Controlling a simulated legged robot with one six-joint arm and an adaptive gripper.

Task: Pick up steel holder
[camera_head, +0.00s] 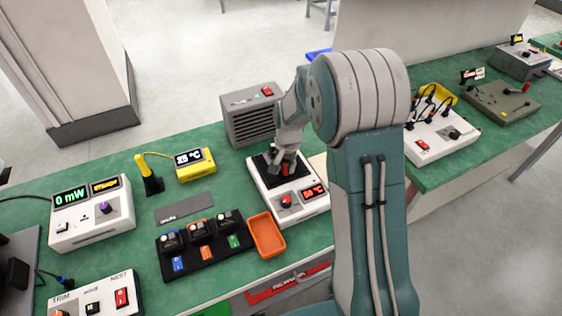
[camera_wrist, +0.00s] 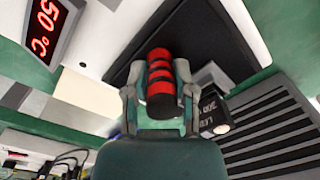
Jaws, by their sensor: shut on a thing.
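My gripper (camera_head: 285,167) is over the black top plate (camera_head: 262,167) of a white heater unit. In the wrist view, my gripper (camera_wrist: 160,98) is shut on an upright-looking handle (camera_wrist: 160,70) banded in red and black, one finger on each side. A small dark block with white lettering (camera_wrist: 212,105) shows just right of the fingers. I cannot tell whether the handle's base touches the plate.
The heater's red display (camera_head: 313,191) reads 50 °C. A grey vented box (camera_head: 252,117) stands close behind. An orange tray (camera_head: 266,236) and a black rack (camera_head: 205,257) with several small modules lie to the left. A yellow-cased display (camera_head: 195,165) stands farther left. Bare green bench shows between them.

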